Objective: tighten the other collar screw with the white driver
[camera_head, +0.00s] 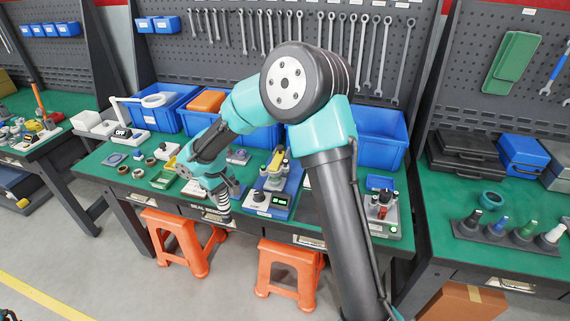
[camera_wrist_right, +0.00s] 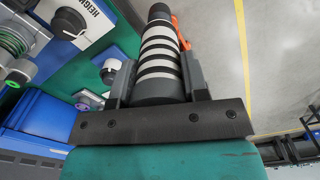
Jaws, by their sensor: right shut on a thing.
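My right gripper (camera_head: 217,187) is shut on a dark grey driver with white bands (camera_head: 224,203), over the front edge of the middle bench. In the right wrist view, both fingers (camera_wrist_right: 158,82) press on the sides of the banded driver (camera_wrist_right: 160,50); its far end is black and its tip cannot be made out. A blue-based test device (camera_head: 270,195) with a green display stands just right of the gripper. A panel marked HEIGHT with a black knob (camera_wrist_right: 68,22) shows in the wrist view. I cannot make out the collar or its screws.
Several small parts and fixtures, including a green tray (camera_head: 163,178), lie left of the gripper. Another device with a red part (camera_head: 382,208) stands at right. Blue bins (camera_head: 375,140) line the back. Orange stools (camera_head: 288,270) stand in front. A dark stand (camera_head: 495,238) holds several coloured-tipped pieces.

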